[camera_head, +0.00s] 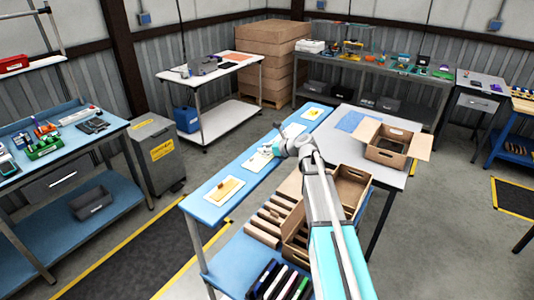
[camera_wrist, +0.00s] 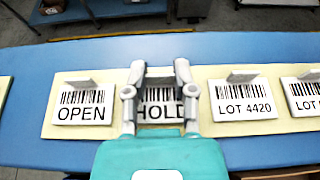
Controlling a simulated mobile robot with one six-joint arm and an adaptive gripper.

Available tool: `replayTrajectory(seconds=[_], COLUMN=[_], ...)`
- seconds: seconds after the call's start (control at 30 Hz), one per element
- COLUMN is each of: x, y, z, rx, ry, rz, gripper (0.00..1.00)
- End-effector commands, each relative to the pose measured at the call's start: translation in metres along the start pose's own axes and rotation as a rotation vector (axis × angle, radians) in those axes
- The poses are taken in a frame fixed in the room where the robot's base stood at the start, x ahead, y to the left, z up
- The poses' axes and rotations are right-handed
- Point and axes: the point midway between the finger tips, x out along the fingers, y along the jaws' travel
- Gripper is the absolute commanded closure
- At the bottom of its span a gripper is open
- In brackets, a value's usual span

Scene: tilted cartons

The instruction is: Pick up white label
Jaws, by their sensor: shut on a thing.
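A row of white labels with barcodes lies on a pale yellow board (camera_wrist: 203,122) in the wrist view. They are the OPEN label (camera_wrist: 82,104), the HOLD label (camera_wrist: 160,112), the LOT 4420 label (camera_wrist: 243,100) and a partly cut-off LOT label (camera_wrist: 304,95). The visible labels carry grey tabs. My gripper (camera_wrist: 160,72) is over the HOLD label, with its fingers on both sides of that label's tab and shut on it. My fingers cover the label's side edges. It is unclear whether the label is off the board. In the head view, the labels are small and partly hidden by my arm.
The board lies on a long blue bench (camera_head: 235,192). Another yellow item on a white sheet (camera_head: 224,190) lies at its near end. Open cartons (camera_head: 352,190) stand to the right, and another open carton (camera_head: 392,146) sits on the grey table (camera_head: 345,138).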

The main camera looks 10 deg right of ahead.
Motion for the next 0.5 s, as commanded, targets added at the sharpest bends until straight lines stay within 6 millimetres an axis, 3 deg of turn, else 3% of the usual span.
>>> replayTrajectory(seconds=[0.5], x=[-0.0016], y=[0.0], z=[0.0044], rx=[0.0], ry=[0.0], rz=[0.0], gripper=[0.8])
